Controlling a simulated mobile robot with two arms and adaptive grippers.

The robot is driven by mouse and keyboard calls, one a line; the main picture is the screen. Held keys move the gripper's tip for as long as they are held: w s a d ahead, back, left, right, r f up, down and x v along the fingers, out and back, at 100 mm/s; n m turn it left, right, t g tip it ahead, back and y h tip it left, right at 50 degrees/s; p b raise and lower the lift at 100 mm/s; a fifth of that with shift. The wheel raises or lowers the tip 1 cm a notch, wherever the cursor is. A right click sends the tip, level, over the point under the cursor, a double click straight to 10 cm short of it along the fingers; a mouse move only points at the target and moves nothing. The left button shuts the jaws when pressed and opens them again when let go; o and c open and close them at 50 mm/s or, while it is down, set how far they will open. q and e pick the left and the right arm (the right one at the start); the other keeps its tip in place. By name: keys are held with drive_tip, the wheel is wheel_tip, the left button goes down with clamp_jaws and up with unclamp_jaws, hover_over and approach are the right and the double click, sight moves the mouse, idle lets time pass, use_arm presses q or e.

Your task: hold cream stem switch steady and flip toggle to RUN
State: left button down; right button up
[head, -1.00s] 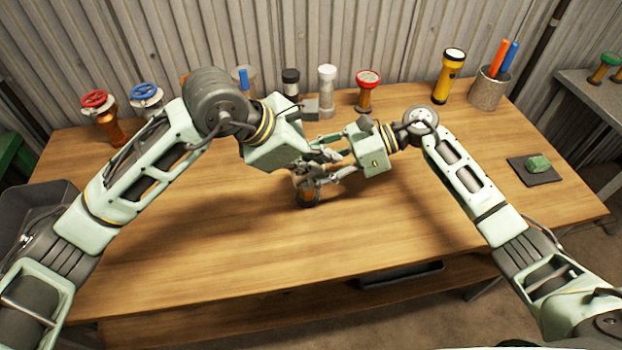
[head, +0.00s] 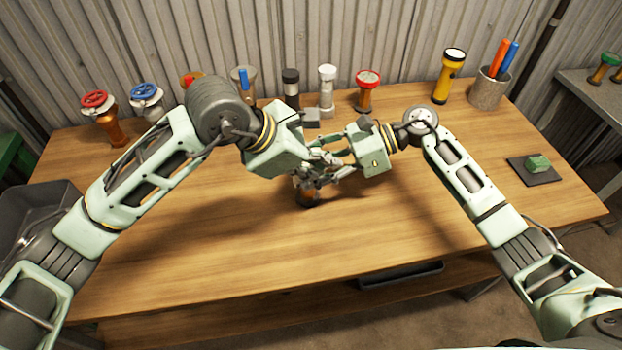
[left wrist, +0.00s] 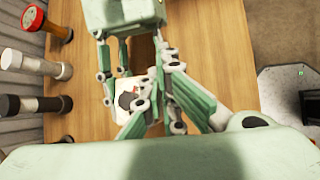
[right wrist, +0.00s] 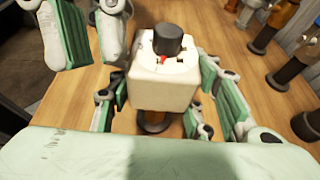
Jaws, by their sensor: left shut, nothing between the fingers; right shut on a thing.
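The cream stem switch (right wrist: 165,85) is a cream box on a stem with a dark round base, upright on the table. A black knob (right wrist: 168,40) with a small red mark sits on its top face; no RUN lettering is legible. My right gripper (head: 326,176) is shut on the cream box, one finger on each side. My left gripper (left wrist: 160,88) is shut and empty beside the switch; its fingers also show at the top left in the right wrist view. In the head view the fingers hide most of the switch, leaving its lower stem and base (head: 306,196) visible.
Along the back stand red (head: 96,99) and blue (head: 145,91) handwheel valves, several posts, a red-topped post (head: 367,90), a yellow flashlight (head: 448,76) and a pen cup (head: 488,90). A green block (head: 538,162) lies on a dark pad at right. The front of the table is clear.

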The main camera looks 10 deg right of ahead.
use_arm(q)
drive_tip(key=shift+s+a+f, duration=0.1)
drive_tip(key=shift+s+f, duration=0.05)
drive_tip(key=shift+f, duration=0.55)
drive_tip(key=shift+s+a+f, duration=0.1)
drive_tip(key=shift+s+f, duration=0.05)
drive_tip(key=shift+f, duration=0.5)
use_arm(e)
drive_tip(key=shift+r, duration=0.25)
use_arm(q)
drive_tip(key=shift+r, duration=0.1)
idle(0.6)
use_arm(e)
drive_tip(key=shift+d+f, duration=0.1)
use_arm(q)
drive_tip(key=r, duration=0.1)
drive_tip(key=w+r, duration=0.1)
drive_tip(key=r, duration=0.1)
drive_tip(key=shift+a, duration=0.1)
drive_tip(key=shift+r, duration=0.15)
drive_tip(key=shift+w+r, duration=0.25)
drive_tip(key=shift+r, duration=0.55)
drive_tip(key=shift+w+r, duration=0.3)
drive_tip(key=shift+r, duration=0.45)
drive_tip(key=shift+w+r, duration=0.25)
drive_tip(key=shift+r, duration=0.55)
use_arm(e)
drive_tip(key=shift+f, duration=0.1)
